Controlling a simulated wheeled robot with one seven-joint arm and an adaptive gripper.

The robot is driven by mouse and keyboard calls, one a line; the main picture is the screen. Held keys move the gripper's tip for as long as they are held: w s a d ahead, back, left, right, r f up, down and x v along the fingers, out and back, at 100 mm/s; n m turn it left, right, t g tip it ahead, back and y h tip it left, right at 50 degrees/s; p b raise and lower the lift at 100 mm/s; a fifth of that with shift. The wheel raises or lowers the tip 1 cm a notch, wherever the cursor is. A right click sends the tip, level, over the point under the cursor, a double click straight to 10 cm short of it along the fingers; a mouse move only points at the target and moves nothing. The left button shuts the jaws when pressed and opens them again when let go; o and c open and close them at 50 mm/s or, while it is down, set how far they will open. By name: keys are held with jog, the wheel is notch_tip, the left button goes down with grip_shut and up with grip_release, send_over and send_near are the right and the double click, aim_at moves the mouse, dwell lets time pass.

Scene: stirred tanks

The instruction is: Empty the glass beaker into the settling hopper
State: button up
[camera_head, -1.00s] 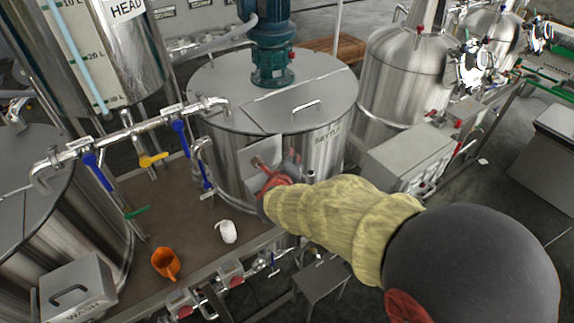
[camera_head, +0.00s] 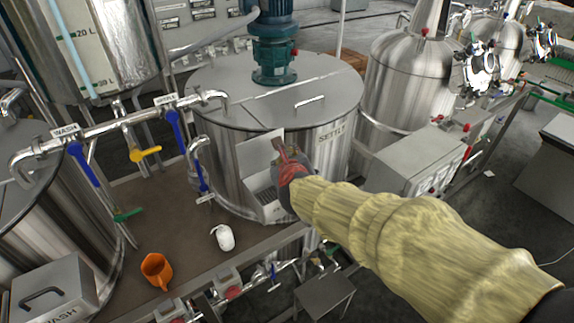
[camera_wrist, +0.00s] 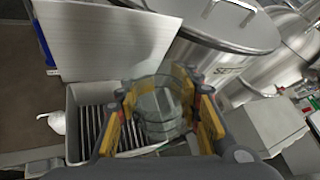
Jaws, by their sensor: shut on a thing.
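My gripper (camera_wrist: 166,112) is shut on the clear glass beaker (camera_wrist: 158,98) in the wrist view. The beaker looks empty or holds only clear contents; I cannot tell which. In the head view my gripper (camera_head: 290,165) is at the front of the SETTLE tank (camera_head: 325,175), and the beaker is mostly hidden by it. The settling hopper (camera_head: 268,208) is a metal box on the tank's front, with its flat lid (camera_head: 258,153) raised. In the wrist view the beaker overlaps the hopper's slatted grate (camera_wrist: 92,128), beside the raised lid (camera_wrist: 105,45).
The WASH hopper (camera_head: 55,295) is closed at lower left. A pipe with blue-handled valves (camera_head: 178,135) runs left of the tank. A grey box (camera_head: 418,160) stands to the right.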

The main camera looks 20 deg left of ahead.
jog(key=shift+s+a+r+m+y+b, duration=0.15)
jog(key=shift+m+y+b, duration=0.2)
jog(key=shift+b, duration=1)
jog(key=shift+w+a+m+y+b, duration=0.1)
jog(key=shift+m+y+b, duration=0.25)
jog(key=shift+b, duration=1.05)
jog(key=shift+s+a+r+m+y+b, duration=0.15)
jog(key=shift+m+b, duration=0.25)
jog(key=shift+b, duration=0.95)
jog(key=shift+a+r+y+b, duration=0.15)
jog(key=shift+y+b, duration=0.2)
jog(key=shift+b, duration=0.3)
jog(key=shift+m, duration=0.3)
